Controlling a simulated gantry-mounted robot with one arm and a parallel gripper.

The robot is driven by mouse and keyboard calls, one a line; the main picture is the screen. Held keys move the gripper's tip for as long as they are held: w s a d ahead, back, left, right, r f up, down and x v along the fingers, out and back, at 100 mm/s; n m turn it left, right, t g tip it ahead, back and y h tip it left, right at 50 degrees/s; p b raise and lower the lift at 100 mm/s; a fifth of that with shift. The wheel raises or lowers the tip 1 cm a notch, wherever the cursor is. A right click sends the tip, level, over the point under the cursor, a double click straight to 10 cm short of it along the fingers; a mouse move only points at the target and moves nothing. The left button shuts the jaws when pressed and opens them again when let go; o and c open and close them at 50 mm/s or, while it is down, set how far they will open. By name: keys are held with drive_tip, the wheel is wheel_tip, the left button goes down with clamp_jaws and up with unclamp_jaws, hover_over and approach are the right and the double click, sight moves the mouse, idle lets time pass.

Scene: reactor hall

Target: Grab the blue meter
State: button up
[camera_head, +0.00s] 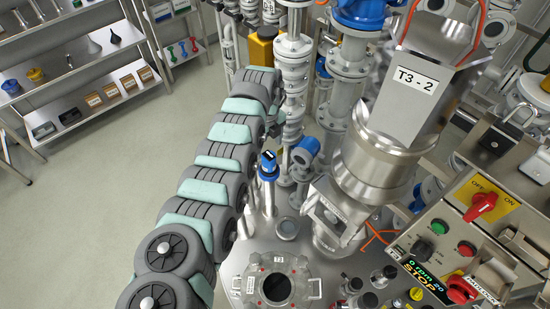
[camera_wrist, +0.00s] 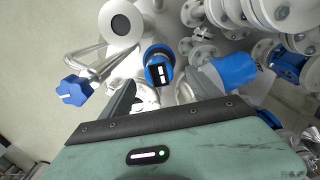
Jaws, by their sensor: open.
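A blue meter (camera_head: 268,166) with a dark display on top stands upright on a thin metal stem at the reactor's lid. It also shows in the wrist view (camera_wrist: 158,68), top face toward the camera, just beyond my gripper (camera_wrist: 155,92). My gripper is open, with a dark finger to the meter's lower left and another part to its right. Nothing is visibly held. I cannot tell whether a finger touches the meter. In the head view my gripper is mostly hidden by my arm.
A second blue instrument (camera_head: 304,152) with a round face sits close right of the meter; pipes and flanges crowd behind. A blue-handled valve (camera_wrist: 75,90) is at left in the wrist view. A control panel (camera_head: 470,235) stands right. Shelves (camera_head: 80,75) are far left, with open floor before them.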

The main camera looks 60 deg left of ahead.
sight(268, 156)
drive_tip(key=f, duration=0.4)
drive_tip(key=shift+s+d+b, duration=0.15)
drive_tip(key=shift+d+b, duration=0.05)
drive_tip(key=shift+b, duration=0.15)
wheel_tip(268, 156, down, 5)
drive_tip(key=shift+d+f+b, duration=0.1)
drive_tip(key=shift+f+b, duration=0.05)
drive_tip(key=shift+b, duration=0.95)
clamp_jaws()
